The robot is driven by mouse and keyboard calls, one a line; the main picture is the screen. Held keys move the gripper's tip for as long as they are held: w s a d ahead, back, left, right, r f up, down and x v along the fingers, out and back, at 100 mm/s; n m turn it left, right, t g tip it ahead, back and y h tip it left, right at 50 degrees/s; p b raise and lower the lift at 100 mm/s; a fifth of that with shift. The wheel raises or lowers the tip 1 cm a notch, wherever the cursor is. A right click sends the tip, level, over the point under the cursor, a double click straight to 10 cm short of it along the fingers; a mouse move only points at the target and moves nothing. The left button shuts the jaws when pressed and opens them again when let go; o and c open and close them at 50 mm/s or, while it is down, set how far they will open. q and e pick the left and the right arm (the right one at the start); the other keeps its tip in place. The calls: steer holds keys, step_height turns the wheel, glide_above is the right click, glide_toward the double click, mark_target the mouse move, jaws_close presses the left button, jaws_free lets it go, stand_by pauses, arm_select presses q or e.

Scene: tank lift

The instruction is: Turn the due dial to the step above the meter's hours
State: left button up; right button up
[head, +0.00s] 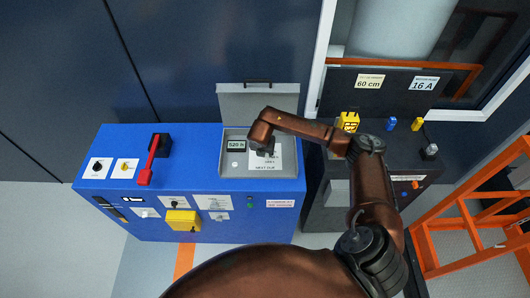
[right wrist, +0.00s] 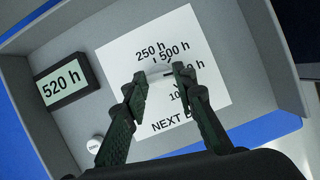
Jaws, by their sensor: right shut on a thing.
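The due dial (right wrist: 158,69) is a pale knob on a white card (right wrist: 205,62) marked 250 h, 500 h, a partly covered value ending in h, one starting with 10, and NEXT D…. The hour meter (right wrist: 62,84) reads 520 h, left of the card; it also shows in the head view (head: 236,145). My right gripper (right wrist: 159,80) is shut on the dial, one finger on each side; in the head view the right gripper (head: 266,151) is over the card. The fingers hide part of the scale, and the dial's pointed step is not clear. My left gripper is not in view.
The panel sits in a grey recess with a raised lid (head: 258,103) on a blue cabinet (head: 130,178). A small white button (right wrist: 94,144) is below the meter. A red lever (head: 150,160) stands left. A dark console (head: 370,190) and orange frame (head: 470,220) are right.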

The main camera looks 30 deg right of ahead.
steer(key=o, duration=1.2)
steer(key=shift+c, duration=0.2)
steer(key=v, duration=1.2)
